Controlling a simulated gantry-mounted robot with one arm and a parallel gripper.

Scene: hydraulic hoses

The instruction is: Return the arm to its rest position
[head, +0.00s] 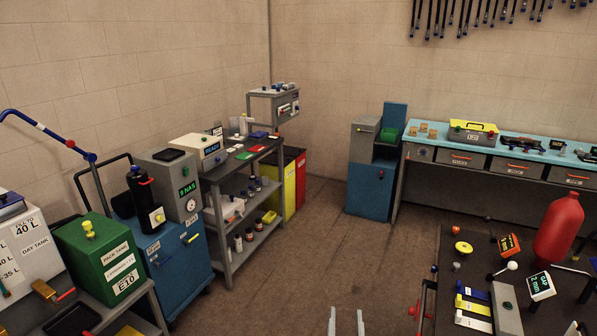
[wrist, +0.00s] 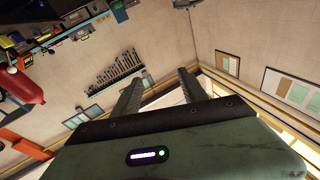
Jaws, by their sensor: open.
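My gripper (head: 346,322) shows at the bottom edge of the head view. Its two pale fingers point upward in the picture and stand apart, with nothing between them. The wrist view also shows my gripper (wrist: 157,92) with two dark fingers spread wide and empty. Beyond the fingers are the wall and a row of hanging hoses (wrist: 115,72). The rest of the arm is out of the head view.
A dark table (head: 465,267) with a red cylinder (head: 560,228) stands at the right. A cart with a green pack tank (head: 100,258), a blue unit (head: 178,265) and a grey shelf rack (head: 246,205) line the left. The floor (head: 320,245) between is clear.

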